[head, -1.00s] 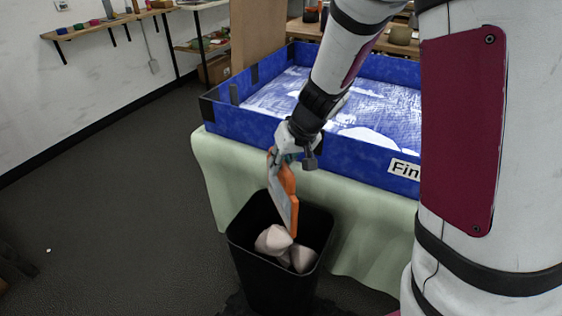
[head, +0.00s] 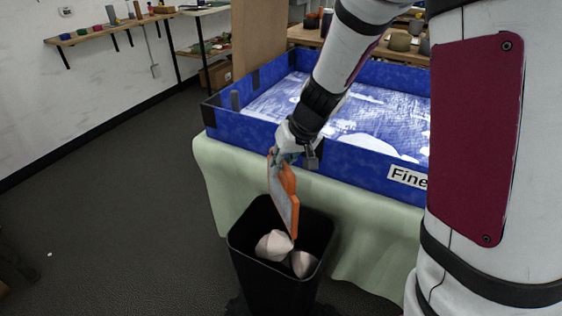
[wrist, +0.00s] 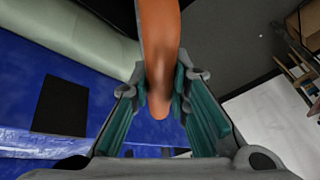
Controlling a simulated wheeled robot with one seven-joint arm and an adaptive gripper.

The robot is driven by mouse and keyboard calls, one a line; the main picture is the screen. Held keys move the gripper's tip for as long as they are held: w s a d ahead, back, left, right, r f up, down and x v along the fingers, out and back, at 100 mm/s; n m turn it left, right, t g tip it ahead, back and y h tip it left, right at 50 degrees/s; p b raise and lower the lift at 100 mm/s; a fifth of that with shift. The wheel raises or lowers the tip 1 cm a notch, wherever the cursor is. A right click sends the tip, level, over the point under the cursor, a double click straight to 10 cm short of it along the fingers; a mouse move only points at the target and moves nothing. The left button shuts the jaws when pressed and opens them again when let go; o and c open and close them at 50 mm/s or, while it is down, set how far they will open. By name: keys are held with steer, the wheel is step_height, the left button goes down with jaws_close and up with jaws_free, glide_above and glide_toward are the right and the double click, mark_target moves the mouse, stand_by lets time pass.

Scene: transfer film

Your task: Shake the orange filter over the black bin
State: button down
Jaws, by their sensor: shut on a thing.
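The orange filter (head: 291,205) is a flat panel with an orange frame and a pale grey face. It hangs steeply tilted from my gripper (head: 279,154), its lower end over the opening of the black bin (head: 243,253). In the wrist view, my gripper (wrist: 165,105) is shut on the orange end of the filter (wrist: 161,50), between teal finger pads. The black bin stands on the floor and holds pale crumpled lumps (head: 274,245). I cannot tell whether the filter's lower tip touches them.
A blue-walled tray (head: 350,153) with a white-and-blue patterned floor stands on a table with a pale green cloth (head: 225,180), just behind the bin. A wall shelf (head: 105,30) holds small items.

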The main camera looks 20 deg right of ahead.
step_height(320, 180, down, 2)
steer(key=shift+f+b, duration=0.15)
steer(key=shift+b, duration=0.8)
steer(key=shift+r, duration=0.2)
step_height(320, 180, up, 4)
steer(key=p, duration=0.3)
steer(key=shift+f, duration=0.3)
step_height(320, 180, down, 4)
steer(key=b, duration=0.4)
steer(key=shift+r, duration=0.2)
